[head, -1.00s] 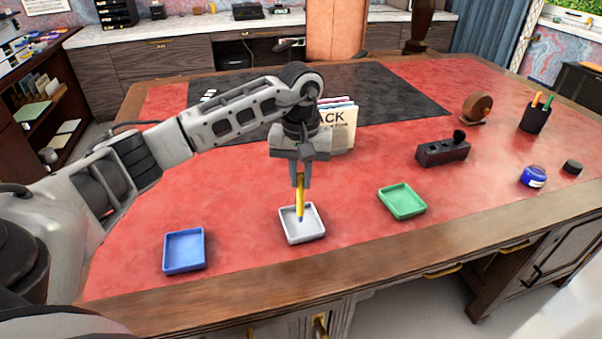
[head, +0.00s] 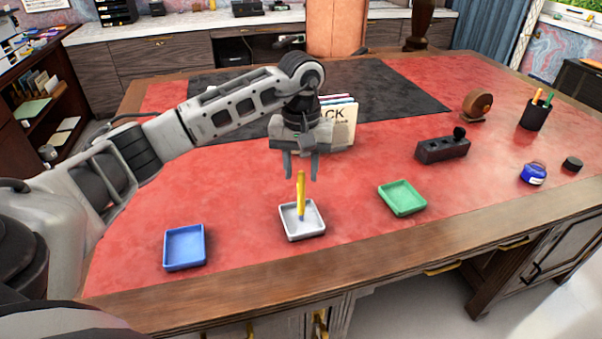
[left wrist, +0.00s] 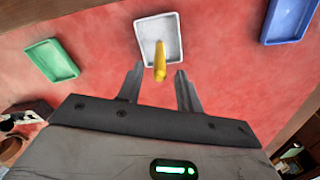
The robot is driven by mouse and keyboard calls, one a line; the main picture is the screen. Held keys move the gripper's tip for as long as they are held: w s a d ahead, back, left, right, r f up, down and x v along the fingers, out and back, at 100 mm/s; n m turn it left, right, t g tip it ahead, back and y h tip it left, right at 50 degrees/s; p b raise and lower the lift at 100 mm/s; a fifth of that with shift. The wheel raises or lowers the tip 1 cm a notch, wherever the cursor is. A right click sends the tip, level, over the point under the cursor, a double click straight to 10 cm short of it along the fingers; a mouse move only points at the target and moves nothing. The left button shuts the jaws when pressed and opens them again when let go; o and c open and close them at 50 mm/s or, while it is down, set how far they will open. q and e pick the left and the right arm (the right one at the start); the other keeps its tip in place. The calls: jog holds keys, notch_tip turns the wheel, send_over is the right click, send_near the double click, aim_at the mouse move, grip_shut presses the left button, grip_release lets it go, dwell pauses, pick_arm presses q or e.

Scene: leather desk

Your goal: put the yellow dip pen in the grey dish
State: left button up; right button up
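The yellow dip pen (head: 301,195) stands nearly upright, its lower end in the grey dish (head: 290,234). In the left wrist view the pen (left wrist: 159,62) shows over the grey dish (left wrist: 145,29), beyond the fingertips. My left gripper (head: 301,178) is open above the dish, its fingers spread apart around the pen's top and clear of it. The open fingers also show in the left wrist view (left wrist: 157,72). My right gripper is not in view.
A blue dish (head: 184,248) lies to the left and a green dish (head: 402,198) to the right. A dark block (head: 441,150), a blue ink jar (head: 533,174) and a pen cup (head: 535,116) stand further right. Books (head: 341,124) stand behind my left gripper.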

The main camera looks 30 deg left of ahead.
pick_arm(q)
notch_tip(320, 180, up, 10)
jog(key=shift+r, duration=0.25)
dwell(0.5)
jog(key=shift+f, duration=0.1)
